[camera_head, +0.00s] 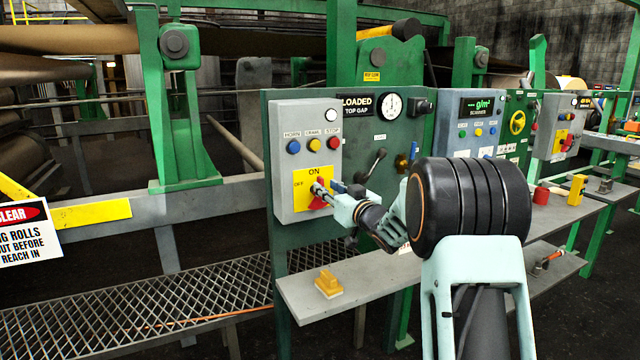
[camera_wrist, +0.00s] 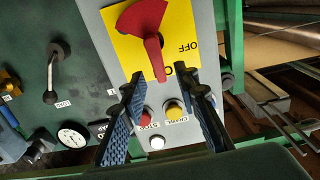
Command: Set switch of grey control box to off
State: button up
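The grey control box (camera_head: 283,170) is on a green panel in the head view, with a yellow ON/OFF plate (camera_head: 300,200) and a red rotary switch (camera_head: 317,203). The wrist view shows the box upside down, with the red switch (camera_wrist: 142,22) on the yellow plate (camera_wrist: 184,20). The switch's lever points at the ON label, partly covering it; OFF is at its side. My gripper (camera_head: 318,188) is in front of the plate. In the wrist view my gripper (camera_wrist: 162,82) is open, with a fingertip on either side of the lever's end and gaps showing. Contact is not visible.
Blue, yellow and red buttons (camera_head: 314,145) sit above the plate. A black-knobbed lever (camera_head: 376,160) and a dial (camera_head: 391,106) are on the green panel to the right. A grey shelf (camera_head: 300,290) below carries a yellow block (camera_head: 328,284). Another grey box (camera_head: 552,125) stands farther right.

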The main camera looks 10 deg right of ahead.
aim_at(322, 184)
jog(key=shift+x, duration=2.4)
grip_shut()
